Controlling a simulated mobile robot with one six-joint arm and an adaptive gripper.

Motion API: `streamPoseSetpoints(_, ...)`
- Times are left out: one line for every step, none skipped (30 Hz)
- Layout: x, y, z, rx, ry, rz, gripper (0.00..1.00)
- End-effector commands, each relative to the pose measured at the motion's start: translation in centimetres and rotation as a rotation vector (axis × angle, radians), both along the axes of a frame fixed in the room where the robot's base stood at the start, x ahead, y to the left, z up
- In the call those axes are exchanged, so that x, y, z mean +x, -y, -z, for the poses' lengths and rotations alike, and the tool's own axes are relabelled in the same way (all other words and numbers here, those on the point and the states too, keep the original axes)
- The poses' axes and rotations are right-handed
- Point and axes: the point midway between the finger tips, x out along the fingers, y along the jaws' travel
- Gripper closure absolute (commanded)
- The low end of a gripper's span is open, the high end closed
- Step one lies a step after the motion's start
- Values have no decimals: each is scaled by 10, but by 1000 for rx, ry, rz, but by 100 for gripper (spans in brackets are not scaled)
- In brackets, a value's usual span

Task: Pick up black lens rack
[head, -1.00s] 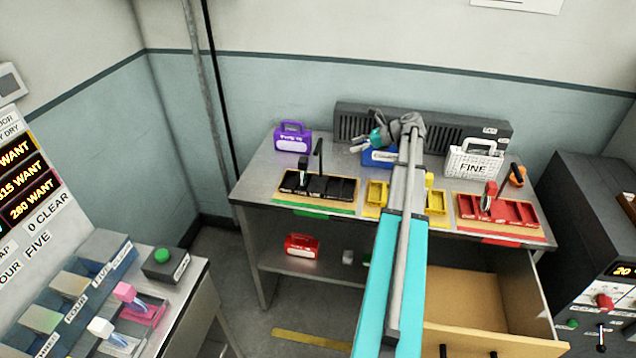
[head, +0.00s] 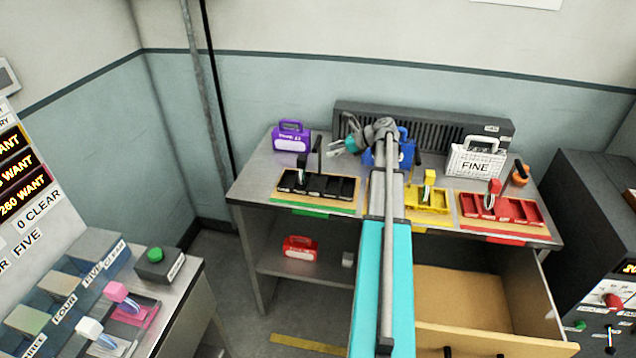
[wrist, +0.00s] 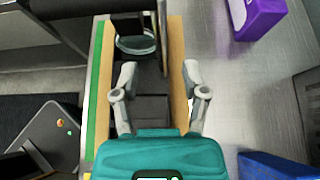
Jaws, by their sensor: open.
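The black lens rack (head: 335,187) sits on a wooden base with a green front edge, on the left part of the grey bench. A dark upright piece stands at its left end and a thin black post rises behind it. In the wrist view the rack (wrist: 151,107) lies below my gripper (wrist: 160,72), with the two fingers apart over it. A round glassy lens (wrist: 136,44) shows beyond the fingertips.
A purple case (head: 291,138) stands behind the rack at left, and a blue case (head: 400,152) at right. Yellow (head: 428,201) and red (head: 500,207) racks sit further right, with a white FINE basket (head: 475,161) behind. An open drawer (head: 465,290) juts out below.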

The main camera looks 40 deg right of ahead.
Motion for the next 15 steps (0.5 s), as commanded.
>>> streamPoseSetpoints(0,0,0,0,0,0,43)
streamPoseSetpoints(0,0,0,0,0,0,43)
streamPoseSetpoints(0,0,0,0,0,0,43)
streamPoseSetpoints(0,0,0,0,0,0,43)
streamPoseSetpoints(1,-1,1,0,0,-1,43)
streamPoseSetpoints(2,-1,2,0,0,-1,43)
streamPoseSetpoints(3,-2,3,0,0,-1,43)
streamPoseSetpoints(4,-3,4,0,0,-1,43)
streamPoseSetpoints(6,-5,6,0,0,-2,43)
streamPoseSetpoints(8,-6,7,0,0,-2,43)
streamPoseSetpoints(10,-8,9,-1,1,-2,43)
streamPoseSetpoints(13,-10,11,-1,1,-2,43)
streamPoseSetpoints(15,-11,13,-1,1,-2,43)
streamPoseSetpoints(18,-13,15,-1,1,-2,43)
streamPoseSetpoints(21,-16,18,-1,1,-3,43)
